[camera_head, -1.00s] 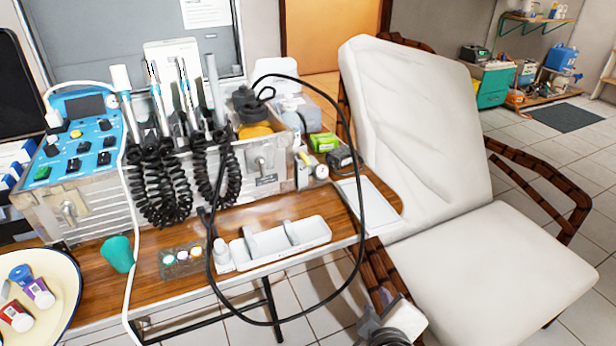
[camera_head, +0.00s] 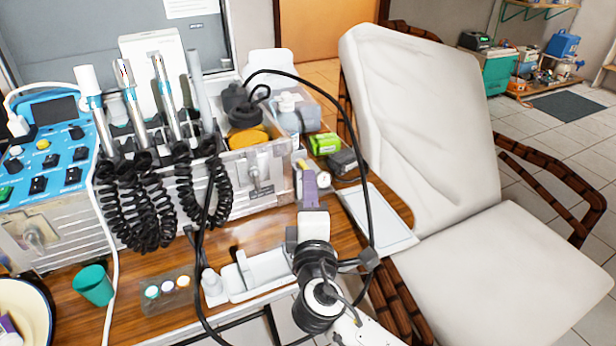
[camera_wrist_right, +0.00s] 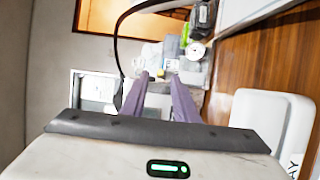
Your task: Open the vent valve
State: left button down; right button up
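My right gripper (camera_head: 309,178) reaches up from the bottom, over the table by the right end of the metal dental case (camera_head: 240,185). In the right wrist view its purple fingers (camera_wrist_right: 158,80) are spread apart with nothing clearly held between them. Beyond the fingertips are small pale fittings (camera_wrist_right: 165,55) and a round white-faced gauge (camera_wrist_right: 196,50). The gauge also shows just right of the fingers in the head view (camera_head: 323,180). I cannot clearly tell which small part is the vent valve; the gripper hides part of that area. My left gripper is not in view.
A black hose (camera_head: 362,130) loops above the gripper. A white tray (camera_head: 385,222) lies to the right on the table and a white organizer (camera_head: 255,275) to the left. A green box (camera_head: 324,143) stands behind. The reclined white chair (camera_head: 430,130) borders the table.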

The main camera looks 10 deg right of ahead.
jog(key=w, duration=0.4)
jog(key=shift+d, duration=0.15)
grip_shut()
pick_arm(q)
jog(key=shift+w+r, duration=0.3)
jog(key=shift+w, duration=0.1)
